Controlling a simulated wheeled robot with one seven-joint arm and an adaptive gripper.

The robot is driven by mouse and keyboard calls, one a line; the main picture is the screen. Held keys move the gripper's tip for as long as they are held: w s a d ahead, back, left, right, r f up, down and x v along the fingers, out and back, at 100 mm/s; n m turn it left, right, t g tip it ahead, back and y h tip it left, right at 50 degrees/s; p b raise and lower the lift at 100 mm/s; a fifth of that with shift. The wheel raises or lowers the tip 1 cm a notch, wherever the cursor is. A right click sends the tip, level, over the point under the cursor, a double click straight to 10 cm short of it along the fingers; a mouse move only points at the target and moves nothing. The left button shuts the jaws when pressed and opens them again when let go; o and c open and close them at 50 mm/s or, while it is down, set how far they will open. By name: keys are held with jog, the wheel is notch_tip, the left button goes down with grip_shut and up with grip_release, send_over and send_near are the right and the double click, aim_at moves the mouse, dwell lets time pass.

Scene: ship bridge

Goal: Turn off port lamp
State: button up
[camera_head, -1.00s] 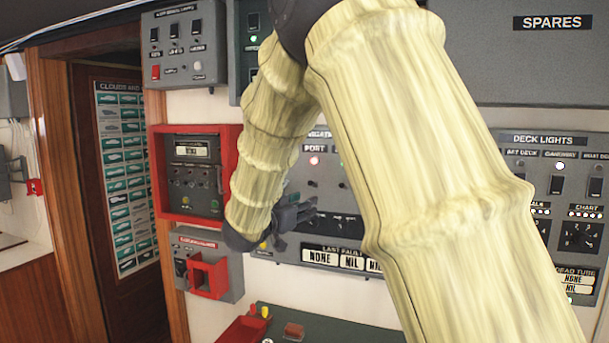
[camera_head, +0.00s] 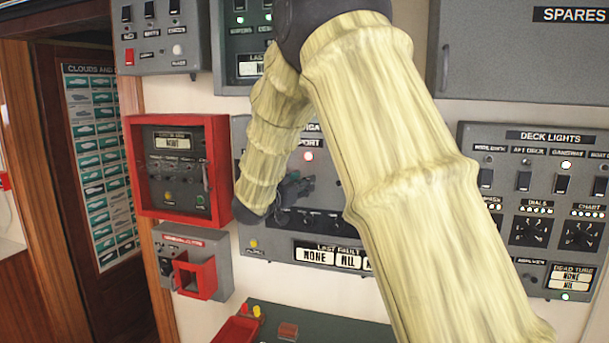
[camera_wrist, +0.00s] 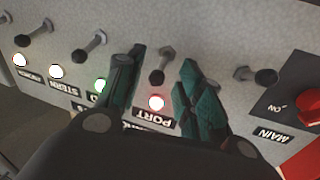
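The navigation lights panel (camera_head: 246,150) is on the wall, partly hidden by my arm. Its port lamp (camera_head: 308,156) glows red under the PORT label. In the wrist view the port lamp (camera_wrist: 156,103) is lit beside its label (camera_wrist: 153,119). The port toggle switch (camera_wrist: 160,65) shows between my fingertips, its lever pointing toward the lamp. My gripper (camera_head: 297,187) is in front of the panel, just below the port lamp. In the wrist view my gripper (camera_wrist: 160,80) is open, one finger on each side of the toggle. I cannot tell whether either finger touches it.
Other toggles (camera_wrist: 91,42) with lit lamps are left of the fingers in the wrist view. A MAIN rotary switch (camera_wrist: 305,140) with a red part is at the right. A red-framed box (camera_head: 180,214) is left of the panel; a deck lights panel (camera_head: 470,140) is right.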

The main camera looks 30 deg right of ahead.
jog(key=shift+p+x, duration=0.3)
jog(key=shift+x, duration=0.65)
jog(key=shift+s+d+r, duration=0.1)
jog(key=shift+s+r, duration=0.35)
jog(key=shift+s, duration=0.2)
jog(key=shift+w+f, duration=0.45)
jog(key=shift+w, duration=0.3)
jog(key=c, duration=0.8)
jog(key=shift+s+r, duration=0.15)
grip_shut()
